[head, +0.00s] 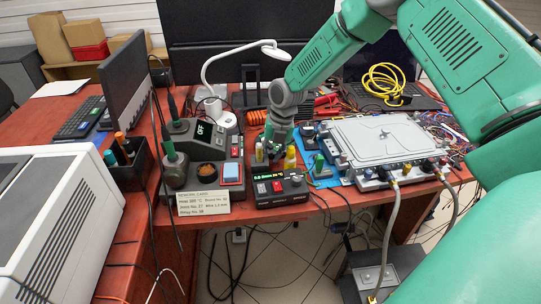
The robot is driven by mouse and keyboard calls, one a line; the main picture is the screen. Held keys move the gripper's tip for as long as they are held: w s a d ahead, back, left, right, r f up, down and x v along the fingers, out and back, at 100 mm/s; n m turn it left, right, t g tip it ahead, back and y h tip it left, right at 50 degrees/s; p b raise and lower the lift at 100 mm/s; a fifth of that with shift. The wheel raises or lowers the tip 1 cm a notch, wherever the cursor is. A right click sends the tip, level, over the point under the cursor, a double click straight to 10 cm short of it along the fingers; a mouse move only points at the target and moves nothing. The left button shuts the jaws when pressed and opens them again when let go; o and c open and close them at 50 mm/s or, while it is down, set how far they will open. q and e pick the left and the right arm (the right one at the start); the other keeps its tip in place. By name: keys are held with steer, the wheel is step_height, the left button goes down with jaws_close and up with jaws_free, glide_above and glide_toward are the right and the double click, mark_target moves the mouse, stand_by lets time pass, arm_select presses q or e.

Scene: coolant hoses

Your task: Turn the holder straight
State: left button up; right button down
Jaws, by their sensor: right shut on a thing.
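My right gripper (275,150) reaches down from the upper right to the middle of the desk. It is shut on what looks like the small dark holder, just behind a black unit with a lit display (281,189). The fingers hide most of the holder, so its exact angle cannot be told. A yellow-capped item (290,158) stands just right of the fingers, and a pale yellow one (259,152) just left. My left gripper is not in view.
A soldering station (205,176) with a label card (203,202) stands to the left. A grey metal case with hoses (385,140) stands to the right. A white lamp (240,55) and monitors are behind. The desk's front edge is close.

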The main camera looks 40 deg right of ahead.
steer(key=shift+w+d+r, duration=0.2)
steer(key=shift+w+r, duration=0.2)
steer(key=shift+w, duration=0.1)
steer(key=c, duration=1.4)
jaws_free()
steer(key=shift+c, duration=0.2)
steer(key=shift+s+f, duration=0.1)
steer(key=shift+f, duration=0.1)
steer(key=shift+d, duration=0.1)
step_height(320, 180, up, 12)
steer(key=s+d, duration=0.1)
steer(key=d, duration=0.1)
steer(key=shift+s+f, duration=0.2)
steer(key=shift+f, duration=0.05)
